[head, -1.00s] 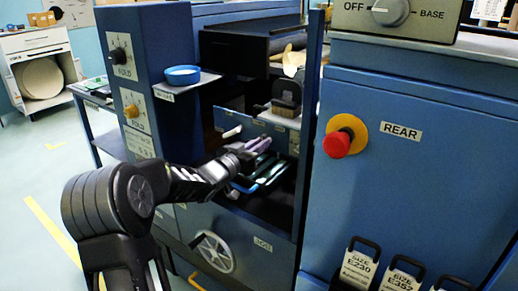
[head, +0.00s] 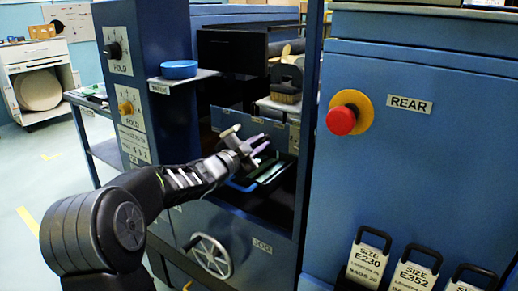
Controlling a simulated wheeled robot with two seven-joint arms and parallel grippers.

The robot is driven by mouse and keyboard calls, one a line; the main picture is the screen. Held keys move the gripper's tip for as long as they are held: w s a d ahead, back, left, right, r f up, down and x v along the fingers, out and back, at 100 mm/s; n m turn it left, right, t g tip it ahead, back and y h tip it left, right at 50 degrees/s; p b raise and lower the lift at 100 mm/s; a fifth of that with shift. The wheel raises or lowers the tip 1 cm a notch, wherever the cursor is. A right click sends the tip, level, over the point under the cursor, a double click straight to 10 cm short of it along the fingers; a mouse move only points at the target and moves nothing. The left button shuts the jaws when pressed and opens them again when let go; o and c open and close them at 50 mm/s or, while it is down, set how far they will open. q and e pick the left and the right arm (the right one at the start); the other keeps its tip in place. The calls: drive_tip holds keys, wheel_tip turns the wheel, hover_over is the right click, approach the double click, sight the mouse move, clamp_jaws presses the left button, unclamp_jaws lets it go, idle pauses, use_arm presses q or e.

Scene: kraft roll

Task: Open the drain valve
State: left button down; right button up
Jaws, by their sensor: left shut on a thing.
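My left gripper (head: 254,147) reaches into the open bay of the blue machine, in front of a low blue panel (head: 280,131). It is shut on a small part whose shape is mostly hidden by the fingers. I cannot tell for sure whether this part is the drain valve's handle; no label for the valve is readable. Blue-edged bars (head: 270,172) lie just below and behind the fingers. My right gripper is not in view.
A handwheel (head: 211,257) sits below the bay, near my left forearm. A blue dish (head: 179,69) stands on a small shelf at left. A red emergency button (head: 341,121) and several size plates (head: 368,264) are on the right cabinet.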

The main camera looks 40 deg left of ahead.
use_arm(q)
drive_tip(key=shift+m, duration=0.4)
drive_tip(key=c, duration=1.4)
unclamp_jaws()
drive_tip(key=shift+c, duration=0.2)
drive_tip(key=s, duration=0.7)
drive_tip(key=shift+s+p, duration=0.4)
drive_tip(key=shift+p, duration=0.05)
drive_tip(key=shift+d+r, duration=0.1)
